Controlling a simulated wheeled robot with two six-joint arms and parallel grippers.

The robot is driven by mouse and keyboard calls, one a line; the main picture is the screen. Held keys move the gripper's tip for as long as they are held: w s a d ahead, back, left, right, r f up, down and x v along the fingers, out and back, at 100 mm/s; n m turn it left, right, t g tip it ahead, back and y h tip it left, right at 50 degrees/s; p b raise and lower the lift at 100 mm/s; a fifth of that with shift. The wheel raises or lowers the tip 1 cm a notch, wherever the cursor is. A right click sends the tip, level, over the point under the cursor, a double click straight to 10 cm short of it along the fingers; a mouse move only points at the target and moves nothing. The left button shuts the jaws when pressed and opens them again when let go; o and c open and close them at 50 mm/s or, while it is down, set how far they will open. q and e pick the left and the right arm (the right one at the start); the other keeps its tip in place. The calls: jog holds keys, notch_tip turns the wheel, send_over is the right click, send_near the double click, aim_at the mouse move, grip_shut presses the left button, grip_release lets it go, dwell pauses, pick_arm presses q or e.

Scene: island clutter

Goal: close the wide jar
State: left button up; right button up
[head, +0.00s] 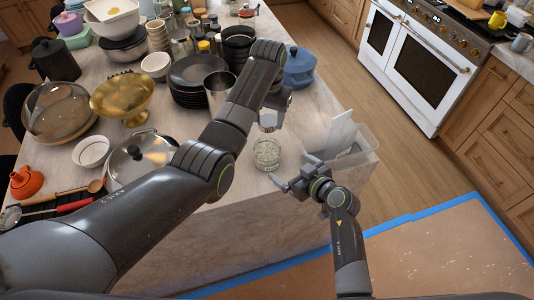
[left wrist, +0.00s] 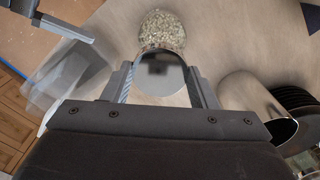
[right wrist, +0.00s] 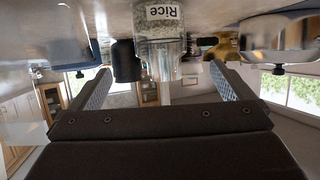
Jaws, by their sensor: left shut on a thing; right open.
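The wide jar (head: 266,154) is clear glass with pale grains inside and stands upright near the counter's front edge. Its label reads "Rice" in the right wrist view (right wrist: 158,14); the grains show from above in the left wrist view (left wrist: 162,30). My left gripper (head: 272,104) is shut on a round, shiny lid (left wrist: 161,74), which also shows in the head view (head: 267,121). The lid is apart from the jar, behind it in the head view. My right gripper (head: 293,185) is open and empty, in front and to the right of the jar; its fingers (right wrist: 158,84) point towards it.
A clear bin (head: 350,146) with a pale board stands right of the jar. A metal canister (head: 218,88) and dark plates (head: 190,82) are behind left. A lidded pan (head: 140,160) is further left. Bare counter surrounds the jar.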

pick_arm(q)
jog(key=shift+w+a+f, duration=0.1)
jog(key=shift+w+a, duration=0.05)
pick_arm(e)
jog(key=shift+x, duration=6.2)
jog(key=shift+f, duration=0.1)
jog(key=c, duration=1.3)
pick_arm(q)
send_over(267, 140)
jog(key=shift+f, duration=2.5)
pick_arm(e)
jog(key=shift+c, duration=0.2)
pick_arm(q)
jog(key=shift+f, duration=0.9)
jog(key=shift+f, duration=0.5)
